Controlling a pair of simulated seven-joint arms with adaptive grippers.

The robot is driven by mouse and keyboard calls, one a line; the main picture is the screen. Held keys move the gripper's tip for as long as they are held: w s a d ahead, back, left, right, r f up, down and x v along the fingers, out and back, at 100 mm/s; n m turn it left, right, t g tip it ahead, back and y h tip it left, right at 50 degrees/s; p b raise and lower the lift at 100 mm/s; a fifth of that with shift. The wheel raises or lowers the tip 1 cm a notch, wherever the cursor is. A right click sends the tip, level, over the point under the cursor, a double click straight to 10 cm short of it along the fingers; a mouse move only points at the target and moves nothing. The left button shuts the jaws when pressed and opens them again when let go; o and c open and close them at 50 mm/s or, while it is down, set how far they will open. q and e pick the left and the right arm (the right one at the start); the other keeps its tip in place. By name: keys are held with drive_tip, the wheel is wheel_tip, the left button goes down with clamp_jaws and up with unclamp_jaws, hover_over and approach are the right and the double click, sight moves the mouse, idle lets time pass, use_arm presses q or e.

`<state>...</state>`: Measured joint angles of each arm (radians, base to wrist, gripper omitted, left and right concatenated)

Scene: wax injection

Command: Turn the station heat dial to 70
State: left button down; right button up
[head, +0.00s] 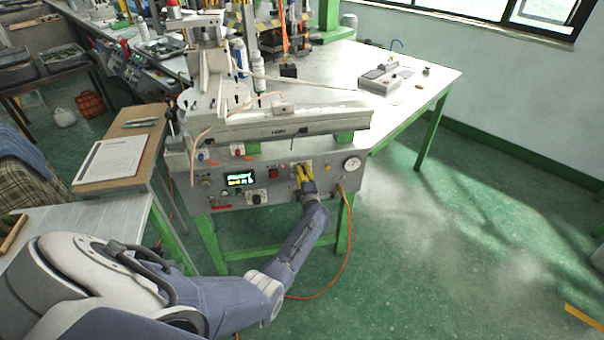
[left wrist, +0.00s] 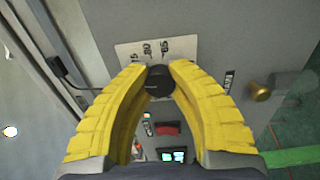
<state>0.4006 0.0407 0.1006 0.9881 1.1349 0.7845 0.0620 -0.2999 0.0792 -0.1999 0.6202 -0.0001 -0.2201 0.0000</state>
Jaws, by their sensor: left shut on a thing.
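The station heat dial (left wrist: 159,82) is a round black knob in front of a white label plate (left wrist: 155,50) with small printed numbers, too blurred to read surely. My left gripper (left wrist: 159,76) has its yellow fingers shut on the dial, one on each side. In the head view my left gripper (head: 302,176) reaches the grey front panel (head: 222,198) of the wax station, right of the red switch (head: 273,174), and covers the dial. The dial's pointer cannot be made out. My right gripper is not in view.
A lit display (head: 240,179) sits left on the panel, and a round pressure gauge (head: 352,163) at its right end. An orange hose (head: 350,238) hangs at the right. A brass knob (left wrist: 260,92) is right of the dial in the left wrist view. Open floor lies at right.

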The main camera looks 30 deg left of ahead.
use_arm(q)
drive_tip(key=shift+w+d+r+m, duration=0.1)
drive_tip(key=shift+w+d+m, duration=0.05)
drive_tip(key=shift+d+m, duration=0.15)
drive_tip(key=c, duration=1.4)
unclamp_jaws()
drive_tip(key=o, duration=0.3)
drive_tip(key=shift+a, duration=0.15)
drive_tip(key=shift+o, duration=0.2)
drive_tip(key=v, duration=1.2)
